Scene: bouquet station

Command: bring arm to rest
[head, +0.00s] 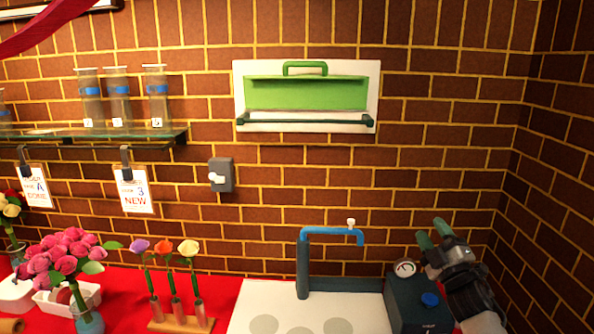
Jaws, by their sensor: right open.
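My right gripper (437,236) is at the lower right, above and beside the dark box with a gauge (418,300). Its two green-tipped fingers point up and to the left, stand apart, and hold nothing. My right arm comes in from the bottom right corner. My left gripper is not in view.
A blue tap (332,233) stands left of the gripper by a white counter (262,301). Flowers in a wooden stand (180,324) and a pink bouquet (66,255) are on the red cloth at left. A glass shelf (100,135) holds tubes. A green box (305,93) hangs on the brick wall.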

